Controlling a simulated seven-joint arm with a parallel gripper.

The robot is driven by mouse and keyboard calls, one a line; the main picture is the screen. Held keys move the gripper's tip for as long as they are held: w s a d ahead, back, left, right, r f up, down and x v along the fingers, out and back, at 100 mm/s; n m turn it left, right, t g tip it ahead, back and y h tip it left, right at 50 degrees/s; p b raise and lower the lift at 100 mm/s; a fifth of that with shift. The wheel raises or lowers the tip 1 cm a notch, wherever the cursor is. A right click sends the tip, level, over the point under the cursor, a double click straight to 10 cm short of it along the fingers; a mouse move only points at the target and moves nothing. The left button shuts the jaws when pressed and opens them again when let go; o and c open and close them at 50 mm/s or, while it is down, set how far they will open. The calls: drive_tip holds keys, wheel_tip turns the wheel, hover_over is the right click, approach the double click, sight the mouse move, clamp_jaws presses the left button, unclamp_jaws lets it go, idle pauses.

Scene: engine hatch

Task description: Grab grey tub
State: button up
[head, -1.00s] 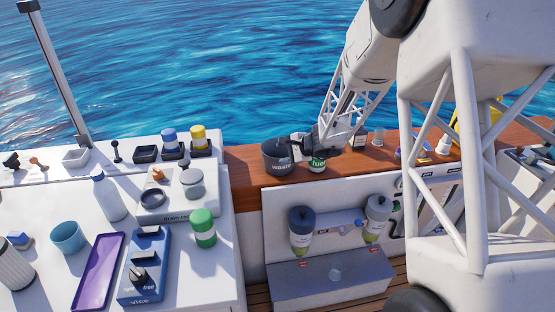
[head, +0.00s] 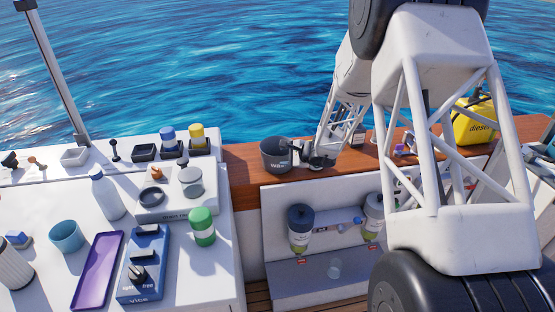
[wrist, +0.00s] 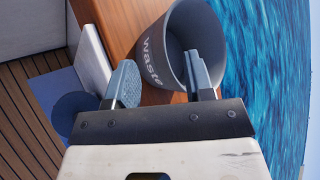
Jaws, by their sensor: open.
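The grey tub (head: 274,160), a dark grey open-topped pot marked "waste", stands upright on the wooden ledge in the head view. In the wrist view the tub (wrist: 155,60) appears tilted and fills the upper middle. My gripper (head: 306,157) is just right of the tub, low over the ledge. In the wrist view my gripper (wrist: 162,76) is open. One finger lies outside the tub's wall and the other overlaps its open mouth, with the near rim between them. I cannot tell whether either finger touches the tub.
Blue and yellow-topped jars (head: 197,138) stand left of the tub on the white counter. A white panel with bottles (head: 301,228) sits below the ledge. A yellow diesel can (head: 472,122) is at the right. Open water lies behind the ledge.

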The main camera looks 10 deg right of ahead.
sight(270, 158)
drive_tip(key=shift+x, duration=0.85)
drive_tip(key=shift+x, duration=2.6)
drive_tip(key=shift+s+f, duration=0.1)
clamp_jaws()
